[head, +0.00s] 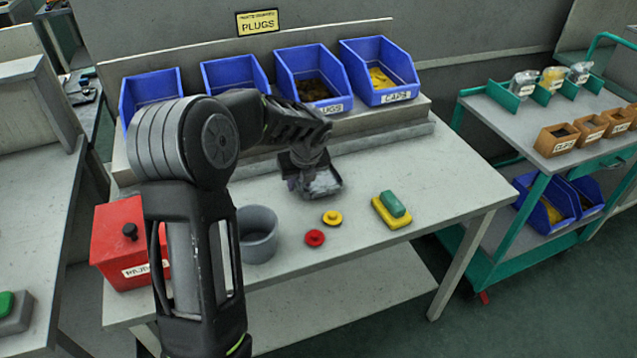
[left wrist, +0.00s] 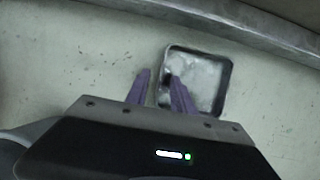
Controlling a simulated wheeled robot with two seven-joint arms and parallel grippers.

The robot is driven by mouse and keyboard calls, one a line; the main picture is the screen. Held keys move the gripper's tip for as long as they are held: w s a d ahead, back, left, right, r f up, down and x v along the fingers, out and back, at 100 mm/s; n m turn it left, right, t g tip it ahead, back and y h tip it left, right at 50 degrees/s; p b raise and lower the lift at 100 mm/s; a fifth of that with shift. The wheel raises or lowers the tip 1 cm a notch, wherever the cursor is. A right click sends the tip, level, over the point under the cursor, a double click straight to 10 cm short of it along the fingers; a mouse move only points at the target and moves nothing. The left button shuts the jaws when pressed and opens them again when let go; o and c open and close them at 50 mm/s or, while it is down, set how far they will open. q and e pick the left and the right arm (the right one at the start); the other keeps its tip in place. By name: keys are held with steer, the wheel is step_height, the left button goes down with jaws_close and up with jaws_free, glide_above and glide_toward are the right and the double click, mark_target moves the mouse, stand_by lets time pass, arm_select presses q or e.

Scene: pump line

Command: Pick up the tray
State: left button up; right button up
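The tray (left wrist: 228,88) is a small square dark-rimmed dish with a pale, cloudy inside. In the head view the tray (head: 338,182) rests on the grey bench, behind the yellow and red round parts. My left gripper (head: 303,165) is over its back left part and hides some of it. In the left wrist view my left gripper (left wrist: 159,90) has its two purple fingers apart, with nothing seen held between them. One finger overlaps the tray's left part; the other is outside its left wall. I cannot tell whether they touch it. My right gripper is not in view.
Blue bins (head: 310,75) line the raised shelf behind. A grey cup (head: 258,247), red box (head: 118,243), red knob (head: 315,238), yellow ring (head: 332,218) and green-yellow block (head: 391,211) stand nearer. The bench right of the tray is clear. A green cart (head: 505,140) stands at right.

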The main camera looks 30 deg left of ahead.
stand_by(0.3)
arm_select(q)
jaws_close()
stand_by(1.3)
